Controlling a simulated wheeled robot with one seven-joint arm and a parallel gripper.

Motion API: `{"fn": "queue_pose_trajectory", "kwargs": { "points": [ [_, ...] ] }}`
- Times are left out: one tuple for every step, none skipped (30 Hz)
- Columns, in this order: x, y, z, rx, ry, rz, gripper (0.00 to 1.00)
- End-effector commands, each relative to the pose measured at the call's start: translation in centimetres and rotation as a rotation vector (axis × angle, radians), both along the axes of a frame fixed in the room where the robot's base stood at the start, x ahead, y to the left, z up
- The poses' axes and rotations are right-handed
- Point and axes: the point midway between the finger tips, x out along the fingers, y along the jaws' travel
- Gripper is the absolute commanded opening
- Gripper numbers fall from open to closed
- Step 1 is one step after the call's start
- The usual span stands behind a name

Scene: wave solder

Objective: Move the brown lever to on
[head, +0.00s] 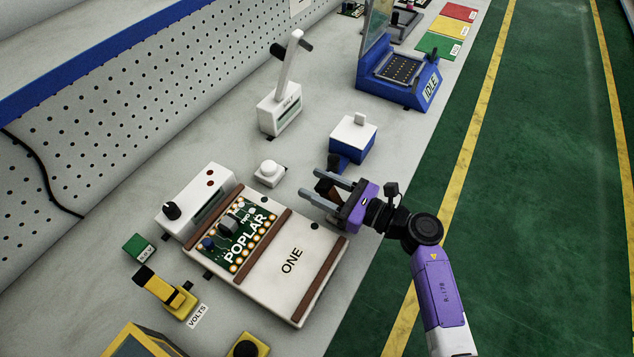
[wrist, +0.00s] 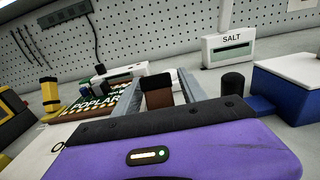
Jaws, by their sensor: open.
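A brown lever (head: 325,187) with a dark end stands beside the right edge of the white ONE board, partly hidden by my gripper (head: 311,183). My gripper is open, its two grey fingers pointing left across the bench. In the wrist view the brown lever (wrist: 159,94) shows between the two fingers, with a gap on either side. The lever's base and any on or off marking are hidden behind the purple gripper body.
A blue box with a white lid (head: 354,136) and a black knob (wrist: 233,82) stand close behind my gripper. The white ONE board (head: 265,282) lies in front. A white SALT unit (head: 280,112) stands farther back. Green floor (head: 520,190) is clear at right.

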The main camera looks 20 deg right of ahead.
Motion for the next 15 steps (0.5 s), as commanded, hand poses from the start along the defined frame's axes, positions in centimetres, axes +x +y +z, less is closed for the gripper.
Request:
{"fn": "queue_pose_trajectory", "kwargs": {
  "points": [
    [0.12, 0.1, 0.0, 0.0, 0.0, 0.0, 0.49],
    [0.16, 0.13, -0.02, 0.0, 0.0, 0.0, 0.49],
    [0.19, 0.15, -0.03, 0.001, 0.001, 0.0, 0.49],
    [0.2, 0.16, -0.04, 0.001, 0.001, 0.0, 0.49],
    [0.19, 0.15, -0.05, 0.001, 0.001, 0.0, 0.49],
    [0.19, 0.15, -0.04, 0.001, 0.001, 0.0, 0.49],
    [0.18, 0.14, -0.04, 0.001, 0.001, 0.0, 0.49],
    [0.17, 0.15, -0.04, 0.001, 0.001, 0.0, 0.49],
    [0.18, 0.14, -0.04, 0.001, 0.001, 0.0, 0.45],
    [0.18, 0.14, -0.04, 0.001, 0.001, 0.0, 0.39],
    [0.17, 0.14, -0.04, 0.001, 0.001, 0.0, 0.33],
    [0.17, 0.14, -0.03, 0.001, 0.001, 0.0, 0.26],
    [0.17, 0.14, -0.03, 0.001, 0.001, 0.0, 0.2],
    [0.17, 0.14, -0.03, 0.001, 0.001, 0.0, 0.14],
    [0.17, 0.14, -0.03, 0.001, 0.001, 0.0, 0.06]
  ]
}}
